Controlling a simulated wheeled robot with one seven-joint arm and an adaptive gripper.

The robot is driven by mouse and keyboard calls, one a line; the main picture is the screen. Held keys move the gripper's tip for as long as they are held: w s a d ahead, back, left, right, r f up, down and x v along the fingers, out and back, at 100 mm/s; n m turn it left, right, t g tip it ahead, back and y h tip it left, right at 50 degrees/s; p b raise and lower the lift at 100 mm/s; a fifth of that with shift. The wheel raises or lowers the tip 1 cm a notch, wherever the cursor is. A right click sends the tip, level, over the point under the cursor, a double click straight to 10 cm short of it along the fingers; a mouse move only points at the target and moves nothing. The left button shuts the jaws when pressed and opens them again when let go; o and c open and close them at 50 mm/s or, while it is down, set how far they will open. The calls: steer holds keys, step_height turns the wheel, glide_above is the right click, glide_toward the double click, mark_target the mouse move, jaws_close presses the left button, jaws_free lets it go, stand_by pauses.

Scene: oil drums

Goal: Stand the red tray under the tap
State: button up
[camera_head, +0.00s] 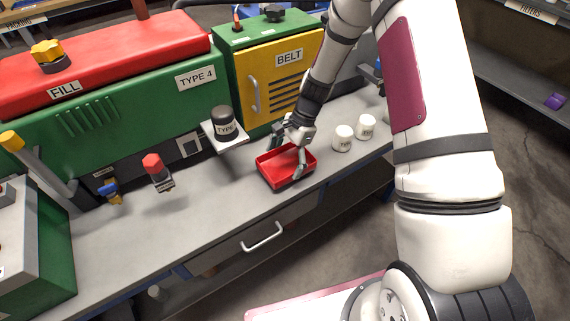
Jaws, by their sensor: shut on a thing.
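The red tray (287,183) is a shallow open box on or just above the grey bench, right of centre. I cannot tell whether it touches the bench. My gripper (289,155) comes down from above and is shut on the tray; the exact grip point is small and partly hidden by the fingers. The tray looks roughly level, and I see nothing in it. A small brass tap with a blue handle (109,190) sticks out low on the front of the green machine, well left of the tray. A red-capped fitting (154,170) stands between them.
A dark-lidded jar (223,122) sits on a small white shelf (228,139) left of the tray. Two white jars (343,138) (366,127) stand right of it. The bench (190,225) in front of the machine is clear. A green-and-grey box (38,240) stands at the left end.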

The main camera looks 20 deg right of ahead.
steer(key=shift+f, duration=0.95)
steer(key=shift+f, duration=0.2)
steer(key=o, duration=0.9)
steer(key=shift+r, duration=0.1)
steer(key=v, duration=1.2)
steer(key=shift+r, duration=0.2)
